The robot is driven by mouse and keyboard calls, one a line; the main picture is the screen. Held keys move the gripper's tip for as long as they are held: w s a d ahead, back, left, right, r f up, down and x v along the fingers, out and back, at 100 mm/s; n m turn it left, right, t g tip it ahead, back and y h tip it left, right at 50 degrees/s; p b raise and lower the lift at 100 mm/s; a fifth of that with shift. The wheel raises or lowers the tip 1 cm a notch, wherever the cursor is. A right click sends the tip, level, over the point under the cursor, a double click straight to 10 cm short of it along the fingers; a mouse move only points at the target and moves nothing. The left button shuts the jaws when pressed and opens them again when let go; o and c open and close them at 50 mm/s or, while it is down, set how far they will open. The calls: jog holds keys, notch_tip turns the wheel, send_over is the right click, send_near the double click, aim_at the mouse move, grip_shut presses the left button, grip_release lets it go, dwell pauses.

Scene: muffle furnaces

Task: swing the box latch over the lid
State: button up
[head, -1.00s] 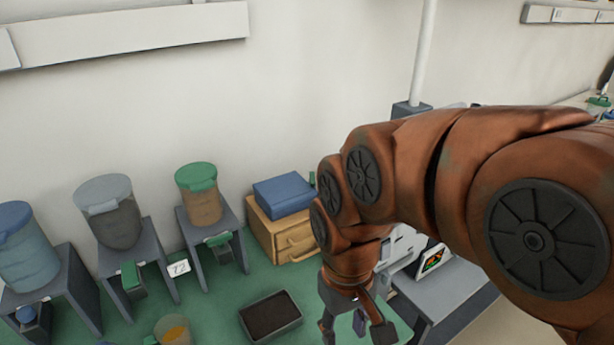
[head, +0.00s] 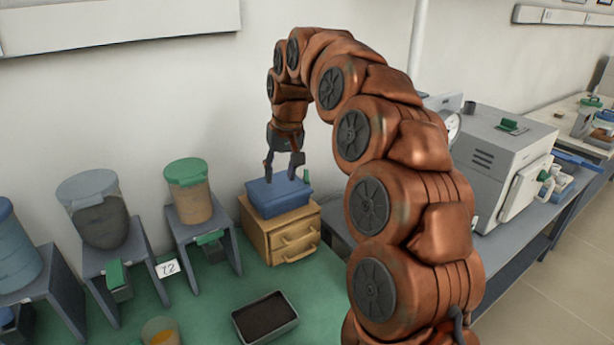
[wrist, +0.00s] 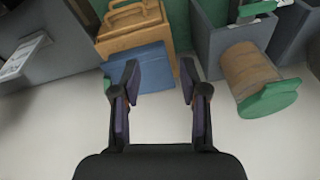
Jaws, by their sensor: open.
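A blue box (head: 275,194) with a lid sits on a wooden drawer cabinet (head: 285,232) against the wall. A small green piece (head: 306,176) shows at the box's right end; I cannot tell for sure whether it is the latch. My gripper (head: 282,174) points down at the box's lid, with its fingers apart and empty. In the wrist view, the blue box (wrist: 150,70) lies beyond and partly between the open fingers of my gripper (wrist: 159,66). I cannot tell whether a fingertip touches the lid.
Lidded containers, one with a green lid (head: 192,190), stand on grey stands to the left. A dark-filled tray (head: 265,318) lies on the green mat in front of the cabinet. A grey furnace (head: 495,160) stands on the bench at right.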

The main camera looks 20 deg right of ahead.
jog(key=w+d+f+m+t+b, duration=0.1)
jog(key=w+d+f+m+b, duration=0.15)
jog(key=w+d, duration=0.5)
jog(key=m+h, duration=0.1)
jog(key=h, duration=0.1)
send_near(306, 175)
jog(key=shift+t, duration=0.5)
jog(key=shift+s+p+x, duration=0.2)
jog(key=shift+p+x, duration=0.25)
jog(key=shift+x, duration=1.6)
jog(key=shift+s+p+x, duration=0.2)
jog(key=shift+p+x, duration=0.25)
jog(key=shift+x, duration=1.6)
jog(key=shift+f, duration=0.2)
jog(key=shift+c, duration=0.3)
grip_shut()
